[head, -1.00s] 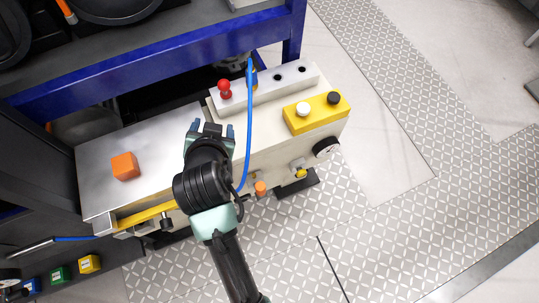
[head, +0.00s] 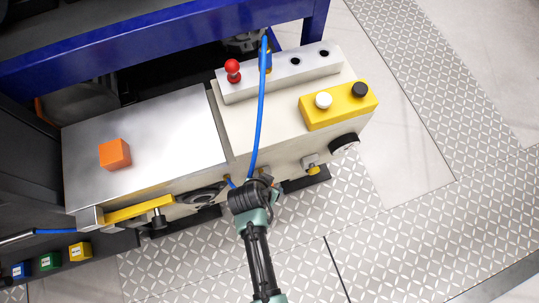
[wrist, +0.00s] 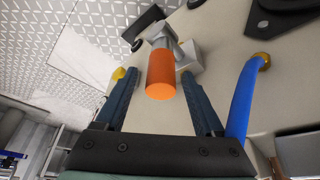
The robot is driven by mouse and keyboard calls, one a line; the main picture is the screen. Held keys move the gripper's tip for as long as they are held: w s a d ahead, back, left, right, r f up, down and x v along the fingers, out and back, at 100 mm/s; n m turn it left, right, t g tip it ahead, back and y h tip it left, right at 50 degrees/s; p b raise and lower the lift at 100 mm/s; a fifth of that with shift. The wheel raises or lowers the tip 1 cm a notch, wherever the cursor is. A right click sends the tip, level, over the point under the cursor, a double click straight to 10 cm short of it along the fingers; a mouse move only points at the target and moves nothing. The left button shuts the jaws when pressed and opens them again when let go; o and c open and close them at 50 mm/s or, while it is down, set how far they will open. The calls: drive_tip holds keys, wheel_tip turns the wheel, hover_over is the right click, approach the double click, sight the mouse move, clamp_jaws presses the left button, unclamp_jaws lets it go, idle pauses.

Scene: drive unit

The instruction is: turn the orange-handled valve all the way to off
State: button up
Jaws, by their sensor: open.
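The valve's orange handle (wrist: 160,78) shows in the wrist view, on a metal stem fixed to the pale front wall (wrist: 235,55) of the drive unit. It points towards the wrist camera. My gripper (wrist: 159,84) is open, with one blue finger on each side of the handle and a visible gap on both sides. I cannot tell how deep the handle sits between them. In the head view my gripper (head: 248,188) is low at the unit's front face and hides the handle.
A blue hose (head: 261,110) runs down the unit's front, close beside the right finger in the wrist view (wrist: 241,100). A yellow button box (head: 338,107), red knob (head: 233,70) and orange cube (head: 115,154) sit on top. The floor in front is clear.

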drive_tip(key=shift+b+x, duration=0.35)
drive_tip(key=shift+x, duration=1.1)
drive_tip(key=shift+c, duration=0.3)
clamp_jaws()
